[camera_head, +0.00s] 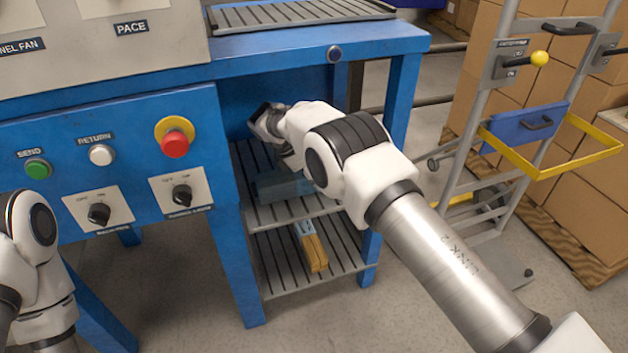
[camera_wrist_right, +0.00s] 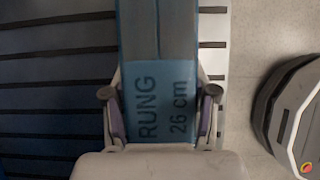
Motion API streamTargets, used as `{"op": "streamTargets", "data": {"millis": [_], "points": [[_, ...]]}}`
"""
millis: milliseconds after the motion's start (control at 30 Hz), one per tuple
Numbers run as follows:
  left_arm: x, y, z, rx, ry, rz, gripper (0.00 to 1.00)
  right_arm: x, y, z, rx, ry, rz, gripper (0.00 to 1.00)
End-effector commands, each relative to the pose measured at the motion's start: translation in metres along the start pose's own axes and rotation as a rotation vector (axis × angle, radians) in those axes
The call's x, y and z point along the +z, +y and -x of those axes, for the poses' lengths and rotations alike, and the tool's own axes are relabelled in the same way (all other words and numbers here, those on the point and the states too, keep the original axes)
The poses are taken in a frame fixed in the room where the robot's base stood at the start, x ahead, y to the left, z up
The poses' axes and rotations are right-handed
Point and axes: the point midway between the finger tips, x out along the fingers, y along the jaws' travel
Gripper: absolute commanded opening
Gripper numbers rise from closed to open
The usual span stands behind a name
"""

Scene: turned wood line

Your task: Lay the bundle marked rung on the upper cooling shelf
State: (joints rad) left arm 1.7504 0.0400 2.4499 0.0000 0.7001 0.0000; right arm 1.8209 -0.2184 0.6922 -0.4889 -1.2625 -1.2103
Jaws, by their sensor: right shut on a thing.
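The bundle marked rung (camera_wrist_right: 160,100) is blue-wrapped and reads "RUNG 26 cm" in the right wrist view. My right gripper (camera_wrist_right: 160,112) is shut on it, one finger at each side. In the head view my right arm reaches under the blue bench top. A blue-grey block there, which looks like this bundle (camera_head: 282,188), lies over the upper cooling shelf (camera_head: 300,212), partly hidden by my wrist. I cannot tell whether it rests on the slats or hangs just above them. My left arm shows at the left edge, its gripper out of view.
A wooden bundle with a blue band (camera_head: 314,252) lies on the lower slatted shelf (camera_head: 283,272). Blue bench legs (camera_head: 238,262) frame the shelves. The control panel (camera_head: 130,150) is at left. A hand truck (camera_head: 490,170) and cardboard boxes (camera_head: 585,185) stand at right.

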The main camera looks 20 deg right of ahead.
Motion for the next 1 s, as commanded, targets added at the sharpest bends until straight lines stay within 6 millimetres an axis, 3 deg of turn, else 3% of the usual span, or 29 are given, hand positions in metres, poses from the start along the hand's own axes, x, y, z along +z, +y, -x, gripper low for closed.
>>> {"op": "streamTargets", "data": {"millis": [400, 433, 467, 500, 833, 1000], "points": [[0.0, 0.0, 0.001, 0.0, -0.001, 0.0, 0.83, -0.005, 0.0, -0.008, 0.001, -0.001, 0.0, 0.0], [0.0, 0.0, 0.001, 0.0, -0.001, 0.0, 0.83, -0.005, 0.0, -0.009, 0.0, 0.0, 0.0, 0.68], [0.0, 0.0, 0.001, 0.0, -0.001, 0.0, 0.83, -0.005, 0.0, -0.009, 0.0, 0.0, 0.0, 0.79], [0.0, 0.0, 0.001, 0.0, -0.001, 0.0, 0.83, -0.005, 0.0, -0.009, 0.0, 0.0, 0.0, 0.83], [0.0, 0.0, 0.001, 0.0, -0.001, 0.0, 0.83, -0.004, 0.0, -0.006, 0.0, 0.0, 0.0, 0.83], [0.0, 0.0, 0.012, 0.0, -0.001, 0.0, 0.83, 0.002, 0.001, 0.024, 0.004, 0.0, 0.0, 0.83]]}}
